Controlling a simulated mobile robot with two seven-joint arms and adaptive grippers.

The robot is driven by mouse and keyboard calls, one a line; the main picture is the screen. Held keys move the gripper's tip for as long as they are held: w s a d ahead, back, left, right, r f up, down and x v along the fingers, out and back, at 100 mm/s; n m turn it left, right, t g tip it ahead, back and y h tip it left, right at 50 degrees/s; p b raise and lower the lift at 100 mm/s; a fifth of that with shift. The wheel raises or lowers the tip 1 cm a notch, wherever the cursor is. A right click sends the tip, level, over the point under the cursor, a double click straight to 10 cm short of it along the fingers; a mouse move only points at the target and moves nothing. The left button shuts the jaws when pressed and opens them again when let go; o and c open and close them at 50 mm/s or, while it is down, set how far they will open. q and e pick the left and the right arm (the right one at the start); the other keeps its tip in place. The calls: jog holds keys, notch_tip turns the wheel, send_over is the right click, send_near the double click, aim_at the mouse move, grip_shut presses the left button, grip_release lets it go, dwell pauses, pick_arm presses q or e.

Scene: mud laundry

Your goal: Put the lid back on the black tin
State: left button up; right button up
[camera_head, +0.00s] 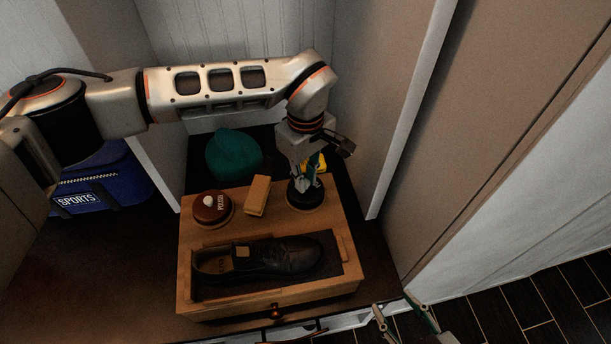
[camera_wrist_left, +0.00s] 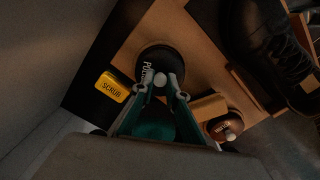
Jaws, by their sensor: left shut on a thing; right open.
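The black tin (camera_head: 307,201) stands at the back right of the wooden shoe box. Its black lid (camera_wrist_left: 160,60) has "POLISH" lettering and a pale knob. My left gripper (camera_head: 307,181) points down over the tin and is shut on the lid's knob; its fingertips (camera_wrist_left: 158,79) show on either side of the knob in the left wrist view. The lid is on or very close over the tin; I cannot tell whether it is fully seated. My right gripper (camera_head: 399,309) is open and empty at the bottom, in front of the box.
A brown polish tin (camera_head: 212,208) with a pale knob and a tan block (camera_head: 257,195) stand on the wooden box (camera_head: 190,250). A dark shoe (camera_head: 270,257) lies in front. Behind are a teal round object (camera_head: 233,153) and a yellow "SCRUB" item (camera_wrist_left: 112,87). A blue "SPORTS" bag (camera_head: 105,182) is left.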

jog(key=shift+r, duration=0.25)
jog(key=shift+w+r, duration=0.15)
jog(key=shift+w, duration=0.25)
dwell(0.3)
jog(key=shift+r, duration=0.2)
pick_arm(q)
jog(key=shift+p, duration=0.3)
pick_arm(e)
jog(key=shift+s, duration=0.2)
jog(key=shift+w+r, duration=0.1)
jog(key=shift+w, duration=0.05)
pick_arm(q)
jog(key=shift+f, duration=0.15)
pick_arm(e)
jog(key=shift+w+r, duration=0.2)
jog(key=shift+w, duration=0.1)
jog(key=shift+s+r, duration=0.1)
jog(key=shift+s, duration=0.15)
dwell(0.6)
